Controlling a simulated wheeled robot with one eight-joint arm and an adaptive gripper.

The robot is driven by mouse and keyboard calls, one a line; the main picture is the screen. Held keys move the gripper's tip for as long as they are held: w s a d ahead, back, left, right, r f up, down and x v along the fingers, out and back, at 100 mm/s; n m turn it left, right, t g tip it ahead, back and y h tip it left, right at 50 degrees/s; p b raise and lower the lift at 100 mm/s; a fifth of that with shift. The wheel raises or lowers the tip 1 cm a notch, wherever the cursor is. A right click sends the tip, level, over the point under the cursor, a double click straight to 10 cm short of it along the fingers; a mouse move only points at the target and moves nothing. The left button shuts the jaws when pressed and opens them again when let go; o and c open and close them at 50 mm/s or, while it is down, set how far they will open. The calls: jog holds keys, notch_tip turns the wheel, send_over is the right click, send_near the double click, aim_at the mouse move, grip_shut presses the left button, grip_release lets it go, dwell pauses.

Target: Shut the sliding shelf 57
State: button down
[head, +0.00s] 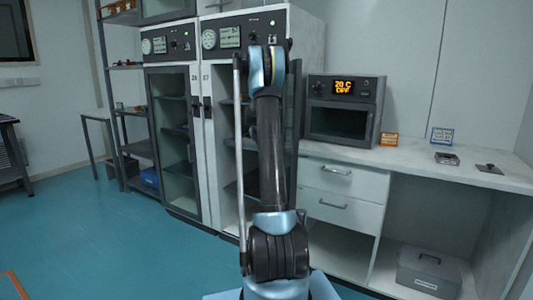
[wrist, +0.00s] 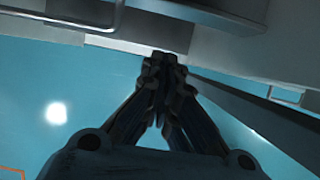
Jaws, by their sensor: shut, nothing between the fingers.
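In the head view a tall cabinet labelled 57 (head: 222,72) stands behind my arm. A dark edge to the right of my arm looks like its door (head: 293,125) swung open. Dark shelves (head: 228,144) show inside; my arm hides most of them, so I cannot tell which slides or how far out it is. In the wrist view my gripper (wrist: 165,62) is shut and empty. Its fingertips are close to a pale horizontal edge (wrist: 120,42); I cannot tell if they touch it. My gripper is hidden behind my arm in the head view.
A neighbouring cabinet (head: 170,130) has its glass door shut. To the right, a counter (head: 420,165) carries an oven (head: 342,110), above drawers (head: 340,180). A grey box (head: 428,272) sits under the counter. The blue floor (head: 90,240) at left is clear.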

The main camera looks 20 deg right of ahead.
jog(key=v, duration=0.9)
jog(key=s+a+r+m, duration=0.2)
jog(key=s+a+m, duration=0.15)
jog(key=s, duration=0.45)
jog(key=s+a+r+m, duration=0.2)
jog(key=s+m, duration=0.2)
jog(key=s, duration=0.5)
jog(key=s+a+f+m+y, duration=0.1)
jog(key=s+a+m, duration=0.15)
jog(key=s, duration=0.55)
jog(key=s+a+m+y, duration=0.1)
jog(key=s+a+m, duration=0.1)
jog(key=s+m, duration=0.35)
jog(key=s+a+f+m, duration=0.2)
jog(key=s+f, duration=0.3)
jog(key=s, duration=0.4)
jog(key=s+a+f+m, duration=0.2)
jog(key=s+f+m, duration=0.3)
jog(key=s, duration=0.5)
jog(key=s+a+f+m+y, duration=0.1)
jog(key=s+f+m, duration=0.3)
jog(key=s, duration=0.5)
notch_tip(320, 180, down, 3)
jog(key=shift+s+a+r+g, duration=0.15)
jog(key=shift+a+g, duration=0.25)
jog(key=shift+a, duration=0.1)
